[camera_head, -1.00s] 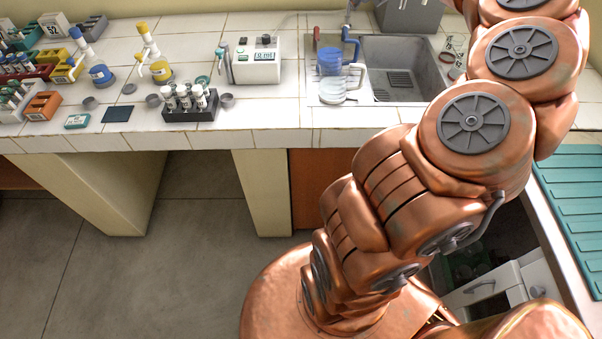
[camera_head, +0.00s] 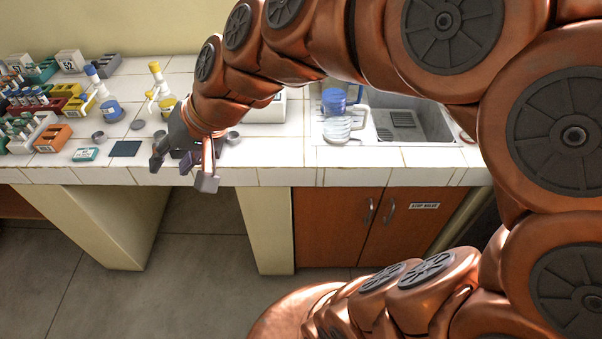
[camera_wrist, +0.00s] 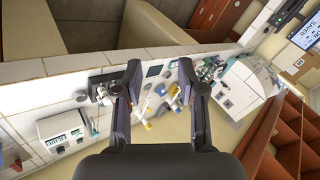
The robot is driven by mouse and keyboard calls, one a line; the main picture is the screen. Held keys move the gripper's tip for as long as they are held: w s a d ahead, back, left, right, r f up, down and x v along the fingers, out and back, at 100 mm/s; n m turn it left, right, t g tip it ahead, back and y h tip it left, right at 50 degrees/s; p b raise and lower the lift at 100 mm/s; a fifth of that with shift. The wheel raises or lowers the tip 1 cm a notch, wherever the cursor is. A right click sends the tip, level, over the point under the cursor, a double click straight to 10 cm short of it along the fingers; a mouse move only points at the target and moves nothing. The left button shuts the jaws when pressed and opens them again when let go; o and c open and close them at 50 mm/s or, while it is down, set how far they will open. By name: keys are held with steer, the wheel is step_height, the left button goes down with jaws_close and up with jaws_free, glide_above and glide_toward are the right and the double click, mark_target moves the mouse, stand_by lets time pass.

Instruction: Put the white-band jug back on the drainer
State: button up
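A clear jug with a pale band (camera_head: 338,128) stands upright on the counter at the left side of the sink, its handle to the right. It appears to be the white-band jug. A blue-banded jug (camera_head: 333,101) stands just behind it. My gripper (camera_head: 184,170) is open and empty over the counter's front edge, well left of both jugs. Its two spread fingers also show in the wrist view (camera_wrist: 160,78), with nothing between them. I cannot identify either jug in the wrist view. The strip left of the sink may be the drainer; I cannot tell.
The sink basin (camera_head: 411,122) lies right of the jugs. A white instrument (camera_head: 268,110) is partly hidden behind my arm; it shows in the wrist view (camera_wrist: 62,130). Left are a dark mat (camera_head: 125,148), blue-capped (camera_head: 108,106) and yellow-capped bottles (camera_head: 163,100), and several racks.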

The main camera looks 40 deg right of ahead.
steer(key=s+d+f+n+g+h, duration=0.1)
steer(key=s+d+f+g+h, duration=0.2)
steer(key=s, duration=0.7)
steer(key=s+d+f+n+g+h, duration=0.2)
steer(key=s+d+f+g+h, duration=0.1)
steer(key=s+d+f, duration=0.4)
steer(key=s+d+g, duration=0.1)
steer(key=s, duration=0.2)
steer(key=shift+s+f, duration=0.25)
steer(key=shift+a, duration=0.1)
